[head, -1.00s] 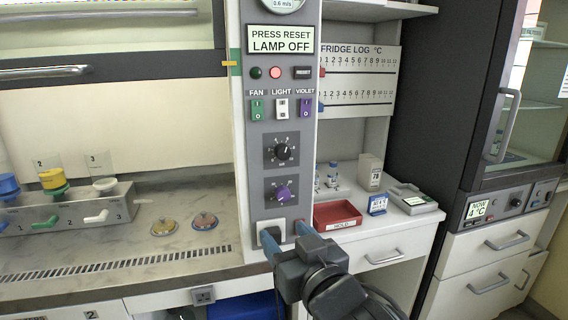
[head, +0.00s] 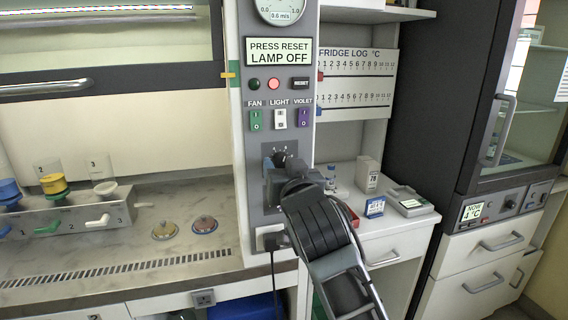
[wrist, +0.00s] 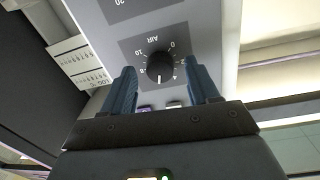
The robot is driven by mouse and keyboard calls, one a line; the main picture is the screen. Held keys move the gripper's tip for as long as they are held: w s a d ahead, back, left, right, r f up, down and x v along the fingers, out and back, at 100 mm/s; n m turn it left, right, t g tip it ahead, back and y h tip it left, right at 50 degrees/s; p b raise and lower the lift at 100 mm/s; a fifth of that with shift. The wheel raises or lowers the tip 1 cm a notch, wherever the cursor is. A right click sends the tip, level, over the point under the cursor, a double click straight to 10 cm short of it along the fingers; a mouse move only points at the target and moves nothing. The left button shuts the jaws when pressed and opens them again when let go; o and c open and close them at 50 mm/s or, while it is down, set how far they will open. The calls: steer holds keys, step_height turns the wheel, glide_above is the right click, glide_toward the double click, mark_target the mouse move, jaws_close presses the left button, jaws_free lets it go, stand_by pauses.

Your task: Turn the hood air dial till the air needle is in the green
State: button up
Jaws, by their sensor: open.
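The black air dial (wrist: 160,67), marked AIR, sits between my finger tips in the wrist view, with a gap on each side. Its white mark points down in that picture. In the head view the dial (head: 284,153) is mostly hidden behind my gripper (head: 280,168), which is at the grey panel. My gripper (wrist: 162,76) is open, a finger on either side of the dial. The round air gauge (head: 282,8) is cut off by the top edge; its readout says 0.6 m/s. I cannot make out its needle or green band.
Above the dial are three switches, fan (head: 255,120), light (head: 279,118) and violet (head: 304,118), and a screen (head: 278,51) reading "PRESS RESET LAMP OFF". My arm hides the lower dial. A plug (head: 270,238) is at the panel's foot, and a red tray (head: 350,215) is partly hidden.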

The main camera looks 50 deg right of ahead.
steer(key=shift+w+d, duration=0.2)
steer(key=c, duration=1)
steer(key=shift+c, duration=0.2)
